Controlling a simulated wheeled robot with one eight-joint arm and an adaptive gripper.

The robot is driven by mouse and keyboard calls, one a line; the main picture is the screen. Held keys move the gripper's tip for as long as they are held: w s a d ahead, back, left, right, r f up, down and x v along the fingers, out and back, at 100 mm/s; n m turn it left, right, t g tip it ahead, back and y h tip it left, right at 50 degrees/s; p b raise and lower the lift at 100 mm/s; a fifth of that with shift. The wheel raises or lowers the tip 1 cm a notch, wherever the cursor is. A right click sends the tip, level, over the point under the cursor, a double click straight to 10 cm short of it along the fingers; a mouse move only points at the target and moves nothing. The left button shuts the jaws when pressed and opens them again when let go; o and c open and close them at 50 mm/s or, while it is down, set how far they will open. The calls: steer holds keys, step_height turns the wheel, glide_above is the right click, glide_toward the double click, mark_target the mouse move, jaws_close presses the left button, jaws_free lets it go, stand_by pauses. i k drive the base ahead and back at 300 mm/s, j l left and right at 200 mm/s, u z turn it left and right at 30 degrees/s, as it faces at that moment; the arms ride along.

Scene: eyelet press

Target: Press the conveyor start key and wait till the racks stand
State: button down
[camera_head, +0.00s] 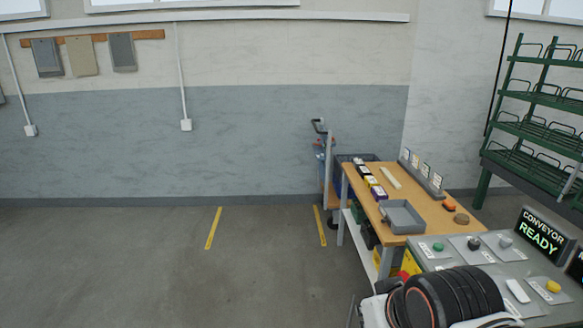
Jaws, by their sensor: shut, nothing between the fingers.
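A grey control panel (470,263) stands at the lower right. Its screen (543,235) reads "CONVEYOR READY" in white and green. The panel carries a green button (438,247), a black knob (474,243), a grey button (505,242), a pale rocker-like key (517,291) and a yellow button (553,287). The labels are too small to read, so I cannot tell which is the start key. A green rack (530,130) with several wire-divided shelves, empty as far as seen, stands at the right. My arm's black ribbed part covers the panel's near left; my gripper is not visible.
A wooden-topped workbench (436,214) behind the panel holds a grey tray (402,216), small boxes and cards in a stand. A hand cart (328,165) stands behind it. A second screen is cut off at the right edge. The left floor, with yellow lines (213,228), is clear.

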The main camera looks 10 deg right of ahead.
mark_target(438, 247)
steer(key=i+z, duration=0.15)
steer(key=z, duration=1.35)
steer(key=i+j+z, duration=0.2)
steer(key=j+z, duration=0.2)
steer(key=j, duration=0.15)
steer(key=i+j+z, duration=0.15)
steer(key=j+z, duration=0.7)
steer(key=j, duration=0.3)
steer(key=j+z, duration=0.4)
steer(key=j, duration=0.2)
